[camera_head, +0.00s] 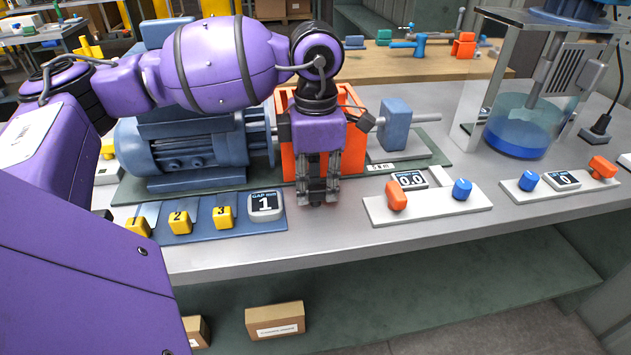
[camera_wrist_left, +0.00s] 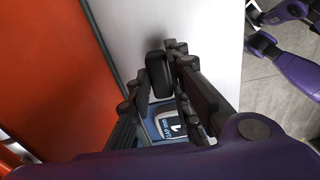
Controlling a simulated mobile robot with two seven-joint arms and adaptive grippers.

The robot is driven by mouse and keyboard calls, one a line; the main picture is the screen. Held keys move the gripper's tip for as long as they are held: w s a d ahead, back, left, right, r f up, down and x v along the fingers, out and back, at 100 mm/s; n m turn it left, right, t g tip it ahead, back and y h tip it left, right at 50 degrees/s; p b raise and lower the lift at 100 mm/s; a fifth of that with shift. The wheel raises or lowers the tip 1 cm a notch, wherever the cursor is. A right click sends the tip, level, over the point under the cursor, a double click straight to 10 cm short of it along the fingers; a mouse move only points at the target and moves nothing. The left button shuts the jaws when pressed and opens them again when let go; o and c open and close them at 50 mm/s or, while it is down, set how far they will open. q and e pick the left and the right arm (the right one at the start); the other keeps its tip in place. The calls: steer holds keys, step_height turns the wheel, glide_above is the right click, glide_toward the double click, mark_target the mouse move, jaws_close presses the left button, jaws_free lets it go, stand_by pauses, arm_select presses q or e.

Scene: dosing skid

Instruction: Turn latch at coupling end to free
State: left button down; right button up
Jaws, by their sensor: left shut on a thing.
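The orange coupling guard (camera_head: 352,150) stands between the blue motor and a blue block on the bench. My left gripper (camera_head: 318,196) points down in front of the guard's front face, low over the bench edge. In the left wrist view the fingers (camera_wrist_left: 168,80) are closed around a dark, rounded latch handle (camera_wrist_left: 158,74). The orange guard wall (camera_wrist_left: 55,70) fills the left of that view. In the head view the gripper hides the latch, so its angle cannot be told there.
The blue motor (camera_head: 185,150) is left of the guard, the blue block (camera_head: 397,124) right. A blue plate carries yellow numbered tags and a gap display (camera_head: 265,204) reading 1. Right are a panel with an orange knob (camera_head: 396,196) and a clear tank (camera_head: 520,125).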

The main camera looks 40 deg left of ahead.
mark_target(315, 188)
arm_select(q)
steer(key=shift+n, duration=0.3)
steer(key=c, duration=1.6)
jaws_free()
step_height(315, 188, up, 12)
steer(key=shift+r, duration=0.1)
steer(key=shift+s, duration=0.1)
